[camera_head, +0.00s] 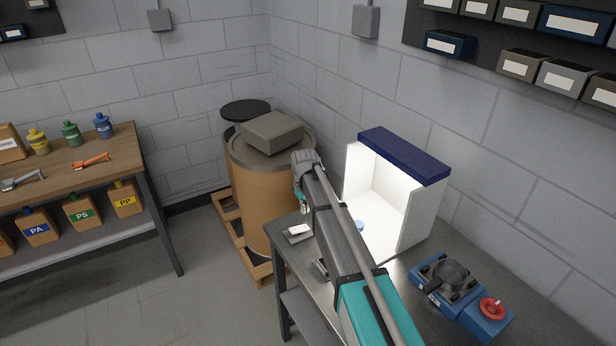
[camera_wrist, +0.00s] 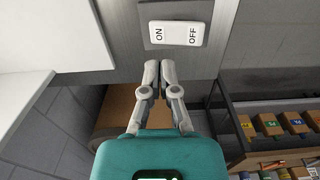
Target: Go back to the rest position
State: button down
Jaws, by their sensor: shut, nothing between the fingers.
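My gripper (camera_wrist: 160,74) is shut and empty in the wrist view. Its fingertips are close together just short of a white rocker switch (camera_wrist: 174,33) marked ON and OFF, on a grey metal plate. I cannot tell from this view whether they touch it. In the head view my arm reaches over the metal bench, and my gripper (camera_head: 304,209) shows small above the bench's far left corner, partly hidden by the arm. The switch (camera_head: 299,230) lies just below it.
A lit white booth with a blue top (camera_head: 404,155) stands right of my arm. A brown drum (camera_head: 262,205) with a grey block (camera_head: 272,132) stands behind. A wooden bench (camera_head: 75,170) is at left, with clear floor between.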

jog(key=s+d+m, duration=0.6)
jog(key=s+d, duration=1.7)
jog(key=s, duration=0.2)
jog(key=shift+s+m, duration=0.3)
jog(key=shift+s, duration=0.1)
